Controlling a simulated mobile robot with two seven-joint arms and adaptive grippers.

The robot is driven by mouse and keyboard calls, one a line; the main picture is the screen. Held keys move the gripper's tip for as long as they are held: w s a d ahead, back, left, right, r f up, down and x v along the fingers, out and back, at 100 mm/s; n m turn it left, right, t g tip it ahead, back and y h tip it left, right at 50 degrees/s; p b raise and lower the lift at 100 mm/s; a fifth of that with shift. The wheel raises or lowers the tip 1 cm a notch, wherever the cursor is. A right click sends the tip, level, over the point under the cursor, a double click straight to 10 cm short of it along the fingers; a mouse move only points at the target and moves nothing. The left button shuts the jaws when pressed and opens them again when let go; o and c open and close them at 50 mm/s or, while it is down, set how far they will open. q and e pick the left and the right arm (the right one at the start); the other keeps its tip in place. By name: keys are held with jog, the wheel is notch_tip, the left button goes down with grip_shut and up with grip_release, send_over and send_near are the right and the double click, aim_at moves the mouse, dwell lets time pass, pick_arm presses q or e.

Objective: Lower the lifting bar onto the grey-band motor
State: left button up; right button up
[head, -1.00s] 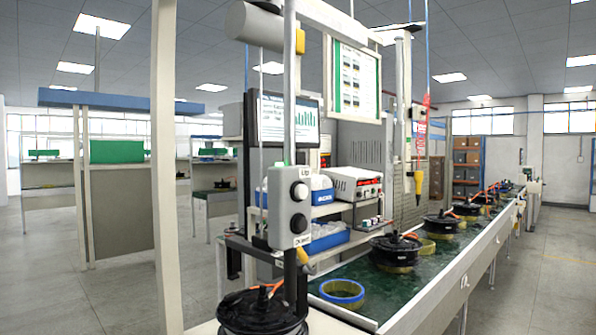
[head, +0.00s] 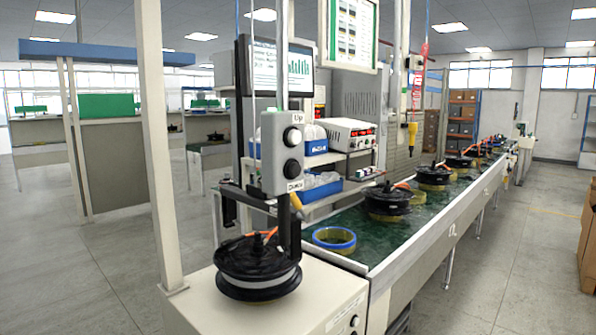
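The grey-band motor (head: 258,268) is a black round hub motor with a light grey band, lying flat on a cream cabinet top (head: 205,300) at lower centre. An orange cable shows on it. A black lifting frame stands above and behind it, with a dark bar (head: 240,197) and dark uprights. Part of the frame is hidden behind the grey control box (head: 282,160), so I cannot tell whether it touches the motor. The box has a light button marked Up (head: 293,137) and a dark button marked Down (head: 291,168). Neither of my grippers is in view.
A green-topped conveyor bench (head: 380,245) runs back to the right with several black motors. A blue and yellow ring (head: 334,239) lies at its near end. A cream post (head: 156,150) stands left of the cabinet. Floor is open at left and right; brown boxes (head: 587,240) stand far right.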

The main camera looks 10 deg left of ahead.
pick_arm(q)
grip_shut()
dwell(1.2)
